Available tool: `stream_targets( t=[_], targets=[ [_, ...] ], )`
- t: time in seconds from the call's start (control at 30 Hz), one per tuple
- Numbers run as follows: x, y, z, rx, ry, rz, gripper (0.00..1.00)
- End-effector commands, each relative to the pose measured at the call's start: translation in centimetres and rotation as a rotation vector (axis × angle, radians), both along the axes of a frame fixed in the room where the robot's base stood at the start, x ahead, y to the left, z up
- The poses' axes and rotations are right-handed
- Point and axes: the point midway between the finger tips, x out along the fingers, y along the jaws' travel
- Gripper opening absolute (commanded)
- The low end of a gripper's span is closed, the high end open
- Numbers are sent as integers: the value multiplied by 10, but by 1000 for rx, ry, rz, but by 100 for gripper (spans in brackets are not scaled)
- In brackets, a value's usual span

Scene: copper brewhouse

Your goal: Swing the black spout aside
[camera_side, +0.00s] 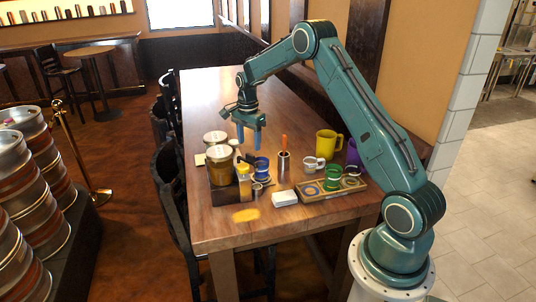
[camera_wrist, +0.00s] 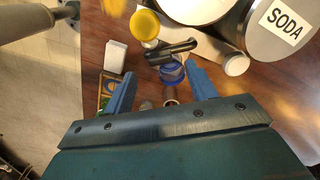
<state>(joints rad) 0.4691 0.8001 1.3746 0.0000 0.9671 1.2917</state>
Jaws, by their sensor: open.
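The black spout (camera_wrist: 172,50) shows in the wrist view, ahead of my fingers. It sticks out to the left from beside the large canisters, with its outer end close to a yellow-capped container (camera_wrist: 145,25). A blue cup (camera_wrist: 172,72) stands by the spout, and it also shows in the side view (camera_side: 261,167). In the side view the spout is too small to make out clearly. My gripper (camera_side: 249,142) is open and empty, pointing down above the canister group. In the wrist view its blue fingers (camera_wrist: 160,72) stand wide apart, apart from the spout.
A canister labelled SODA (camera_wrist: 284,18) and a white cylinder (camera_wrist: 236,64) crowd the spout. On the table (camera_side: 205,95) are an orange-handled tool (camera_side: 284,142), a yellow mug (camera_side: 327,143), a white block (camera_side: 285,198) and a wooden tray (camera_side: 312,198). The table's far end is clear.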

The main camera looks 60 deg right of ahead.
Motion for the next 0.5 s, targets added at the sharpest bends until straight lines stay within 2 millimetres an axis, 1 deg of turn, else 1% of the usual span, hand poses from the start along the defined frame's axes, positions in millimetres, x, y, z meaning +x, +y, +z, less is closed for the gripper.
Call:
stream_targets(
  t=[0.03, 0.1, 0.3, 0.5],
  targets=[
    [1, 0, 11, -2, -4, 0, 56],
    [1, 0, 23, -2, -5, 0, 56],
    [1, 0, 55, -2, -4, 0, 56],
    [1, 0, 76, -1, -2, -1, 56]
  ],
)
